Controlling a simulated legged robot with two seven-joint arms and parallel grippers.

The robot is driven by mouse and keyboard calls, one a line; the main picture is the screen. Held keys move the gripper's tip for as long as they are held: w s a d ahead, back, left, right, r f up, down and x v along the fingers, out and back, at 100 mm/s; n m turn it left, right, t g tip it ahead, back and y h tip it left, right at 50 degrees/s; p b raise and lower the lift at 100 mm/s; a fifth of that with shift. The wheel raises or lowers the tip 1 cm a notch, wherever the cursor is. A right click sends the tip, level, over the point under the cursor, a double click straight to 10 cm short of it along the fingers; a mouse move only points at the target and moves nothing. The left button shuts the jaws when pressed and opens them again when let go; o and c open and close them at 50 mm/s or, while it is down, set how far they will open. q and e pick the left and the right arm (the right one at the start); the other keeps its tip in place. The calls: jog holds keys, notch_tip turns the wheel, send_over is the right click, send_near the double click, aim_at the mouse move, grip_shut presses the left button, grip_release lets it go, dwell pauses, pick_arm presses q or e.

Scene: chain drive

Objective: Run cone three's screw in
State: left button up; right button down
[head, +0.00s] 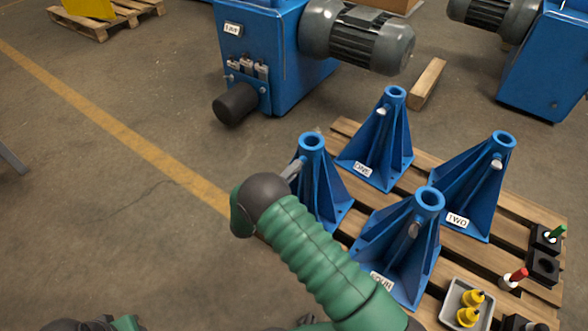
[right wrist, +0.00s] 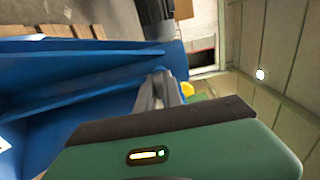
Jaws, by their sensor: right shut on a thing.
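Cone three is the blue cone (head: 322,195) with no readable label, at the left of the pallet; my right arm partly covers it. My right gripper (head: 292,170) reaches its upper left side, just below the ring top, and is shut on its screw. The screw itself is hidden between the fingers. In the right wrist view the fingers (right wrist: 165,85) meet the blue cone's (right wrist: 80,85) edge, and how deep the screw sits cannot be told. My left gripper is out of view.
Cones ONE (head: 376,145), TWO (head: 478,190) and FOUR (head: 405,250) stand close by on the wooden pallet (head: 345,128), each with a pale screw near its top. A grey tray (head: 447,312) with yellow-capped bottles sits front right. A blue machine (head: 262,55) stands behind.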

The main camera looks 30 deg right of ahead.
jog(key=shift+s+a+f, duration=0.1)
jog(key=shift+s+f, duration=0.05)
jog(key=shift+f, duration=0.2)
jog(key=c, duration=1.6)
grip_release()
jog(key=shift+o, duration=0.6)
jog(key=shift+r, duration=0.15)
jog(key=shift+a+r+p, duration=0.15)
jog(key=shift+a+p, duration=0.15)
jog(key=p+v, duration=0.4)
jog(key=v, duration=1.2)
jog(key=shift+a, duration=0.1)
